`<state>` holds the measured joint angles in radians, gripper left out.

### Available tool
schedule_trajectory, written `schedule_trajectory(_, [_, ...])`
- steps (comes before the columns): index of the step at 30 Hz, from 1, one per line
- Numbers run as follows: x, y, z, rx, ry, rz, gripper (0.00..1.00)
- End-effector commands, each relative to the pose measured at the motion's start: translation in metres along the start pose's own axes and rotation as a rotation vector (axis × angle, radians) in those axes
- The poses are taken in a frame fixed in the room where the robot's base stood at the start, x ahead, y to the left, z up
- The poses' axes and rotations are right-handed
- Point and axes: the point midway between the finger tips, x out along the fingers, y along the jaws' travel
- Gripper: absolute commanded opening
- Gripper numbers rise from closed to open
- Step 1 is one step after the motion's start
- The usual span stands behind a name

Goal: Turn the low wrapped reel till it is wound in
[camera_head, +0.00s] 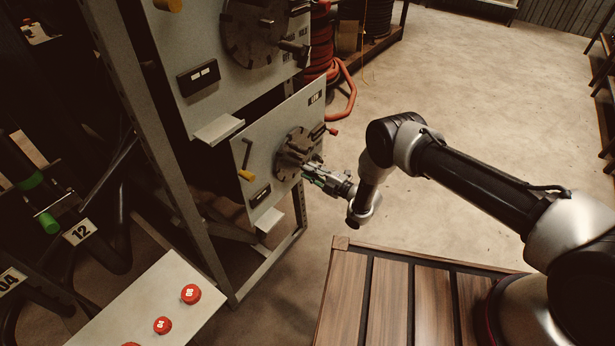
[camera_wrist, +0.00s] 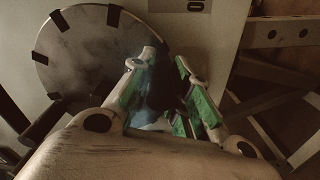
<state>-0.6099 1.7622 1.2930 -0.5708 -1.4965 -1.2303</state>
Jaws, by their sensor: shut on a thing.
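The low reel (camera_head: 291,150) is a dark round disc on the lower grey panel of the rack. In the wrist view the disc (camera_wrist: 92,58) fills the upper left, with black wraps spaced round its rim. My gripper (camera_head: 312,173) is at the disc's lower right edge in the head view. In the wrist view my gripper (camera_wrist: 166,85) has its green-padded fingers closed around a dark grip (camera_wrist: 164,90), apparently the reel's handle. The fingers hide most of that grip and how it joins the disc.
A larger dark reel (camera_head: 248,35) sits on the panel above. A crank with a yellow knob (camera_head: 246,175) is left of the low reel. Red buttons (camera_head: 191,293) are at lower left. Open floor (camera_head: 460,90) lies to the right.

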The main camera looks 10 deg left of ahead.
Motion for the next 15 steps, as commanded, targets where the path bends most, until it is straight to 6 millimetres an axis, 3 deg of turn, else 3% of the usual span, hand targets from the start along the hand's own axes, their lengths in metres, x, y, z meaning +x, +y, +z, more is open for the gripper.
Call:
schedule_trajectory(8, [-0.001,0.013,0.014,-0.183,-0.006,0.005,0.0])
schedule_trajectory(15, [0.0,0.019,0.018,-0.177,-0.004,0.005,0.0])
